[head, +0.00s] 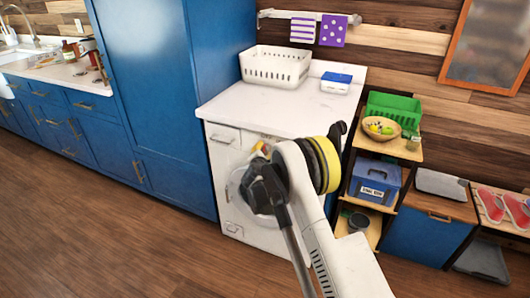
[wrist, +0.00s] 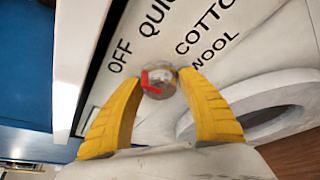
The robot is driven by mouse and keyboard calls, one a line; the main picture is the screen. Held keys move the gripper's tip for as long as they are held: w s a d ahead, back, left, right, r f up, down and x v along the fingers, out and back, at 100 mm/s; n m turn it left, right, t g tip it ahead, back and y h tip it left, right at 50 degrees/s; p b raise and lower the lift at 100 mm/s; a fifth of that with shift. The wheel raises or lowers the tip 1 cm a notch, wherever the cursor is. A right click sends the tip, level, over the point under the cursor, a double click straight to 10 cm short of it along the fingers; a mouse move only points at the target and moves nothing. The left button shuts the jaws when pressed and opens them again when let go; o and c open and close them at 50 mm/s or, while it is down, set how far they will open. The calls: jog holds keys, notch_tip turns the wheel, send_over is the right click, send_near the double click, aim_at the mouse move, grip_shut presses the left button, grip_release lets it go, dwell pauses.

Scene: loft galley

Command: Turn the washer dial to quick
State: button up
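The washer (head: 222,157) is a white front-loader under a white counter, with a round door partly hidden behind my arm. Its dial (wrist: 158,83) is a small round grey knob with a red mark, close up in the wrist view. The labels OFF, QUIC (cut by the edge), COTTO and WOOL (wrist: 214,50) fan out above it. The red mark lies on the dial's left and lower face; which label it indicates is unclear. My gripper (wrist: 159,78) has its two yellow fingertips on either side of the dial, close to its edges. Whether they touch it cannot be told. In the head view my arm hides the dial.
A white basket (head: 275,68) and a blue-and-white box (head: 336,82) stand on the counter above. A tall blue cabinet (head: 160,90) is at the left. A shelf unit (head: 386,148) with a green basket and blue box is close at the right. The floor at left is clear.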

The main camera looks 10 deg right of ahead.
jog(key=c, duration=0.7)
jog(key=shift+o, duration=0.2)
jog(key=m+t, duration=0.1)
jog(key=m, duration=0.2)
jog(key=shift+m+t+y, duration=0.3)
jog(key=shift+t+y, duration=0.1)
jog(key=shift+m+t, duration=0.9)
jog(key=shift+m, duration=0.8)
jog(key=o, duration=1.2)
